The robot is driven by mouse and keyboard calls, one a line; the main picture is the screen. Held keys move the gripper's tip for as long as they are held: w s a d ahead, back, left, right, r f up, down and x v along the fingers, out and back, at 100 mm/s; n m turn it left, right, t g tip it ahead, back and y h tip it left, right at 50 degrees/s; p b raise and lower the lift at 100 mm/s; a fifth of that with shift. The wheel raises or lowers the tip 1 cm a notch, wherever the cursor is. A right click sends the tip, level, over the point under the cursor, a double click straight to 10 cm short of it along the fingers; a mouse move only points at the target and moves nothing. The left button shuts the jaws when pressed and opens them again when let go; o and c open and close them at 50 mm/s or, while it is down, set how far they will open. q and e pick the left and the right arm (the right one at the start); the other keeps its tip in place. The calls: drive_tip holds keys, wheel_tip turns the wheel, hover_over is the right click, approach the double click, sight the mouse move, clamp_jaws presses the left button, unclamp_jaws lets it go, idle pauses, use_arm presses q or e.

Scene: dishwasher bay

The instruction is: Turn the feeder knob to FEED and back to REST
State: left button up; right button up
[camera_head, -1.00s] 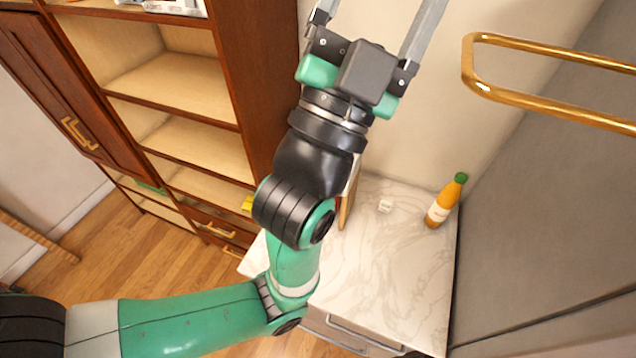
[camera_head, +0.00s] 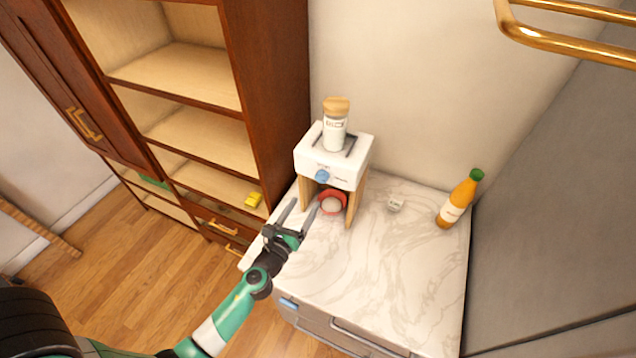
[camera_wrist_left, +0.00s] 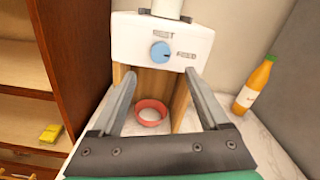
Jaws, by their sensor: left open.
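The feeder (camera_head: 335,152) is a white box on wooden legs, standing on the marble counter against the wall. Its blue knob (camera_head: 322,176) is on the front face and also shows in the left wrist view (camera_wrist_left: 161,53). There the labels REST, above the knob, and FEED, to its right, can be read. The knob's mark seems to point up towards REST. A red bowl (camera_head: 332,203) sits under the box between the legs. My left gripper (camera_head: 298,204) is open and empty, in front of and below the knob, apart from it. My right gripper is not in view.
A jar with a wooden lid (camera_head: 335,122) stands on the feeder. A wooden cabinet (camera_head: 270,80) stands left; a grey appliance (camera_head: 560,220) bounds the right.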

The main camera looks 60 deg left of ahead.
sight(320, 178)
use_arm(q)
drive_tip(key=b+x, duration=0.1)
drive_tip(key=x, duration=0.9)
drive_tip(key=shift+w+a+r, duration=0.1)
drive_tip(key=shift+w, duration=0.05)
clamp_jaws()
